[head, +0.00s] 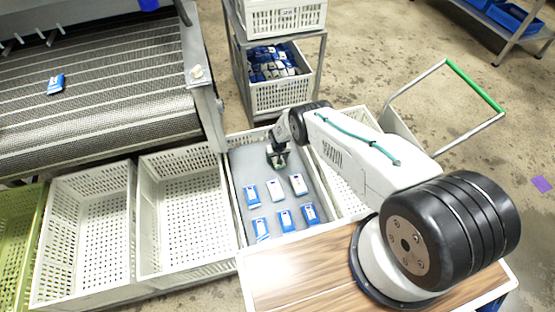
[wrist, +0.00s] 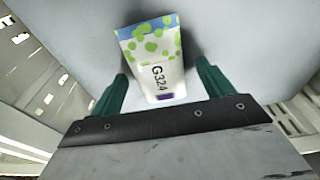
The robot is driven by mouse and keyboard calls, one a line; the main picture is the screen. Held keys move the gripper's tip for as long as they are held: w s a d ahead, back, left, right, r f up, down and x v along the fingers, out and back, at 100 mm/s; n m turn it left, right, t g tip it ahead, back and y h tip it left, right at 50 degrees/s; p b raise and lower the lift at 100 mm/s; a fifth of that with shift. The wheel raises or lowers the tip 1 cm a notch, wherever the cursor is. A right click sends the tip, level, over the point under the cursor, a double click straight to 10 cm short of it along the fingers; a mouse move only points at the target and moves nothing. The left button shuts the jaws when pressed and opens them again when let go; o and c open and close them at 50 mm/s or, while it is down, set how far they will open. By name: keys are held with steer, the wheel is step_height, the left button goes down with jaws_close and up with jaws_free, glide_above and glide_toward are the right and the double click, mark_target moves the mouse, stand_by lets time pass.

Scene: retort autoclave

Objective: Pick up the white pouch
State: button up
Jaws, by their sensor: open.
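A white pouch (wrist: 152,62) with green dots, a blue end and the print "G324" lies in the wrist view, between and just beyond my green fingers. My gripper (wrist: 158,92) is open, with one finger on each side of the pouch's near end; I cannot tell whether they touch it. In the head view my gripper (head: 278,158) hangs over the far part of the grey-lined crate (head: 238,192). The pouch under it is mostly hidden there by the gripper.
Several blue-and-white pouches (head: 285,220) lie nearer in the same crate, and a whiter one (head: 298,184) is close to the gripper. The crate walls stand close around. Empty white crates (head: 180,208) are at the left; a conveyor (head: 100,80) is behind them.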

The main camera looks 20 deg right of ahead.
steer(key=shift+c, duration=0.3)
steer(key=c, duration=1)
steer(key=shift+c, duration=0.2)
